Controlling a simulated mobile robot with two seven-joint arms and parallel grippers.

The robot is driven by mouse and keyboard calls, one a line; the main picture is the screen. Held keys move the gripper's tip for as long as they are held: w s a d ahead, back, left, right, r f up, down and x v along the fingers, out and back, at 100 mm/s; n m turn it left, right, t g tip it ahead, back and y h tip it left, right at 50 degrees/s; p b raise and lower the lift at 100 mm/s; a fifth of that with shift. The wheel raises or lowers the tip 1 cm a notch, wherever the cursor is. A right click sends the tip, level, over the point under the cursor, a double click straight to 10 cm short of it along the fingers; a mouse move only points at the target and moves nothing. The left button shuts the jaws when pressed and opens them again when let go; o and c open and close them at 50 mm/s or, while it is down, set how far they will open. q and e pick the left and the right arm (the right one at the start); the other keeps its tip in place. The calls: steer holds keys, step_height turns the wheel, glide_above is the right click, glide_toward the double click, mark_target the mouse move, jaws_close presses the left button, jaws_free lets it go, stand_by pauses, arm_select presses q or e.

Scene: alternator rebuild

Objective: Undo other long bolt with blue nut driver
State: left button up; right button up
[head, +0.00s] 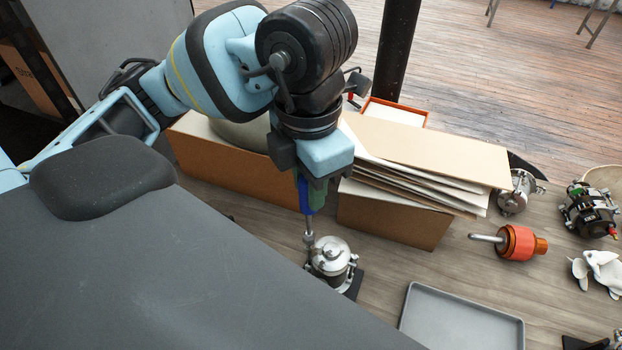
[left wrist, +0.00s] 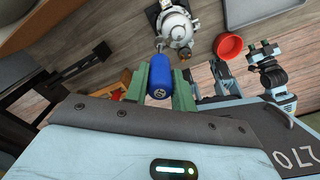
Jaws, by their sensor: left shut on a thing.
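My left gripper (head: 308,190) is shut on the blue nut driver (head: 305,196) and holds it upright, shaft down. In the left wrist view the blue handle (left wrist: 160,82) sits between the green fingers of my left gripper (left wrist: 160,90). The silver alternator (head: 331,257) stands on a dark base on the table, and also shows in the left wrist view (left wrist: 175,27). The driver's shaft reaches down to the alternator's left edge. Its tip and the bolt there are too small to tell whether they are engaged.
A grey tray (head: 462,322) lies right of the alternator. Cardboard boxes (head: 390,218) with papers stand just behind. An orange-red tool (head: 517,242), a silver housing (head: 516,192), another alternator (head: 590,210) and white gloves (head: 603,270) lie farther right.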

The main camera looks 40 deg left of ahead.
steer(key=shift+f, duration=0.1)
arm_select(q)
steer(key=m, duration=0.3)
steer(key=shift+m+b, duration=0.3)
steer(key=shift+b, duration=0.1)
steer(key=m+b, duration=0.1)
steer(key=m, duration=0.4)
steer(key=shift+m, duration=0.4)
steer(key=m+b, duration=0.1)
steer(key=m, duration=0.4)
steer(key=shift+m+b, duration=0.4)
steer(key=shift+m, duration=1.4)
arm_select(e)
steer(key=s+f+g, duration=0.1)
steer(key=s+f, duration=0.3)
steer(key=f, duration=0.2)
steer(key=shift+s, duration=0.35)
steer(key=shift+d, duration=0.1)
arm_select(q)
steer(key=shift+f+b, duration=0.25)
steer(key=shift+b, duration=0.15)
arm_select(e)
steer(key=shift+s+f+g, duration=0.1)
steer(key=shift+f+g, duration=0.15)
steer(key=shift+g, duration=0.05)
